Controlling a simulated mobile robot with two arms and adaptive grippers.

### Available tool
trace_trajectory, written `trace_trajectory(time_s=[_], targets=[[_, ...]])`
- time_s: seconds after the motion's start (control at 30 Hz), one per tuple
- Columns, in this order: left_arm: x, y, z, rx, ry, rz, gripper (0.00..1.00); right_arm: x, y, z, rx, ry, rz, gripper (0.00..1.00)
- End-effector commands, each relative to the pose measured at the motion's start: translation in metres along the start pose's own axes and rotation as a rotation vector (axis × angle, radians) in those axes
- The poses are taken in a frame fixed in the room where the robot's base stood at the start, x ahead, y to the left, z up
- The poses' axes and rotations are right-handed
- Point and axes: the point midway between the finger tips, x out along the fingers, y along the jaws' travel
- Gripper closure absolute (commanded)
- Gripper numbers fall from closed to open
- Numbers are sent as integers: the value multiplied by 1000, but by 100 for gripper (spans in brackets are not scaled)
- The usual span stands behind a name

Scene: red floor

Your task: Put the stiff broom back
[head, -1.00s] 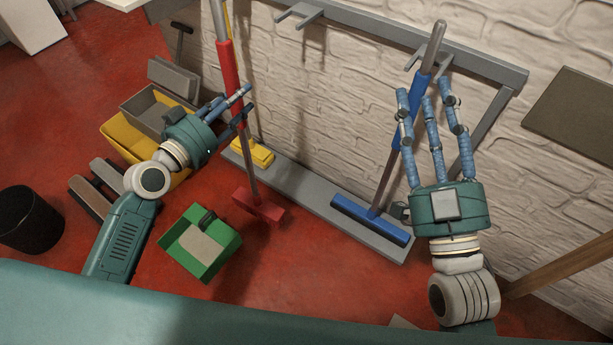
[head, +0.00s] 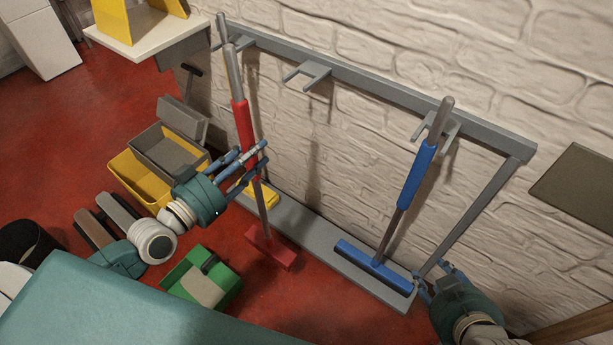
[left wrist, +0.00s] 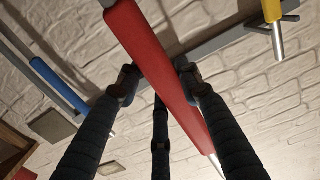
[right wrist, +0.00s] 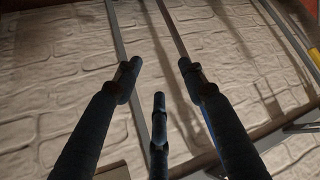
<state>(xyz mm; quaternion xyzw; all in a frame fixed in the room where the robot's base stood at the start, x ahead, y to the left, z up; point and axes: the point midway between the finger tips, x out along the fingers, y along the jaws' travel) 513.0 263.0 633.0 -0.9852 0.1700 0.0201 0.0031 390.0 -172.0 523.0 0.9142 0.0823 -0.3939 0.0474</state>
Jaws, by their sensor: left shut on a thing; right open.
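A broom with a red grip (head: 244,125) and a red head (head: 268,248) stands nearly upright in front of the wall rack. My left gripper (head: 253,163) is shut on its shaft at the lower part of the red grip. The red grip also crosses between the fingers in the left wrist view (left wrist: 160,60). The red head is at the floor in front of the grey base strip; whether it touches is unclear. The wall rack (head: 370,82) has an empty middle hook (head: 306,72). My right gripper (head: 432,277) is open and empty, low beside the rack's right post.
A blue broom (head: 418,175) stands at the right hook, its head on the grey base strip (head: 318,235). A yellow head (head: 262,194) stands behind the red broom. A green dustpan (head: 203,277) and a yellow-grey bin (head: 140,178) are at left. A shelf (head: 150,40) juts out top left.

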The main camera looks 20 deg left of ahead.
Motion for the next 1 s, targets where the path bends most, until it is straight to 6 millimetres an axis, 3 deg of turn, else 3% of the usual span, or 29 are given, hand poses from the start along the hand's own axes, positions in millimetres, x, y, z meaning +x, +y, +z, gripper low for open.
trace_trajectory(time_s=[0.6,1.0], targets=[[131,0,-11,-2,13,-2,100,2,-2,-15,-1,63,-3,59],[180,1,-12,-1,10,-1,100,4,-4,-44,-4,171,-7,59]])
